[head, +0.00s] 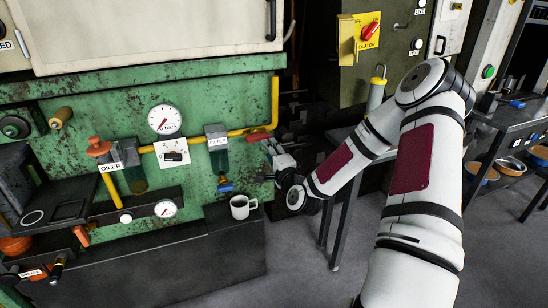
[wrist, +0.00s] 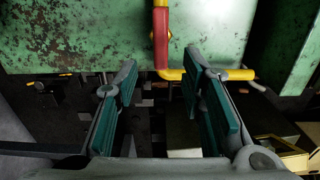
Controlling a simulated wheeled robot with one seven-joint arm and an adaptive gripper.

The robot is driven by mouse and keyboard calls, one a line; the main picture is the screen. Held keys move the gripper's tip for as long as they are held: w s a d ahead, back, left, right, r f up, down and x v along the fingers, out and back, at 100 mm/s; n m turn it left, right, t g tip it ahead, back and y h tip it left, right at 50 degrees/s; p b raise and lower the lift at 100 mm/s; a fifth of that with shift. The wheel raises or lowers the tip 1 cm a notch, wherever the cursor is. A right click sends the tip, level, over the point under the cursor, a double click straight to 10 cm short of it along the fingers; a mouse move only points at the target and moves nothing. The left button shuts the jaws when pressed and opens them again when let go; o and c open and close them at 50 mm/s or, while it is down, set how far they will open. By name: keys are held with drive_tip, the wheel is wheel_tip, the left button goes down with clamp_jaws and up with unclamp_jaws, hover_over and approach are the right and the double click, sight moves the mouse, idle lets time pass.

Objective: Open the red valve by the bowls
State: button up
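A red valve handle (head: 258,136) lies along the yellow pipe (head: 275,100) on the green panel, near the pipe's corner. In the wrist view the red handle (wrist: 160,38) also runs in line with the pipe. My gripper (head: 268,158) is close to the handle, just below and right of it in the head view. In the wrist view my gripper (wrist: 162,72) has its two green-padded fingers spread wide. The handle shows beyond and between the fingertips, and nothing is held. Orange-and-blue bowls (head: 511,166) stand on a shelf at the far right, away from this handle.
A filter (head: 217,142), an oiler (head: 110,167) and gauges (head: 166,120) are on the panel to the left. A metal table (head: 345,136) stands behind my arm. A red rotary switch (head: 370,31) is on a yellow plate.

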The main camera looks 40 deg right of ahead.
drive_tip(key=v, duration=0.3)
drive_tip(key=shift+s, duration=0.25)
drive_tip(key=shift+a, duration=0.15)
drive_tip(key=s+a+r+n+g+y+p, duration=0.2)
drive_tip(key=a+r+n+g, duration=0.2)
drive_tip(key=a+n, duration=0.25)
drive_tip(key=s+a+r+n+g+y+p, duration=0.2)
drive_tip(key=s+a+r+n+g, duration=0.1)
drive_tip(key=a+n, duration=0.35)
drive_tip(key=s+a+r+n+g+p, duration=0.1)
drive_tip(key=s+a+r+n+g, duration=0.1)
drive_tip(key=s+r, duration=0.4)
drive_tip(key=s+a+r+n+g+p, duration=0.2)
drive_tip(key=s+a+r, duration=0.3)
drive_tip(key=s, duration=1)
drive_tip(key=s+a+r+n+g+y+p, duration=0.1)
drive_tip(key=s+a+r+n+g+p, duration=0.1)
drive_tip(key=s+a+r+n, duration=0.2)
drive_tip(key=s+r, duration=0.3)
drive_tip(key=s, duration=0.3)
drive_tip(key=shift+s+a, duration=0.25)
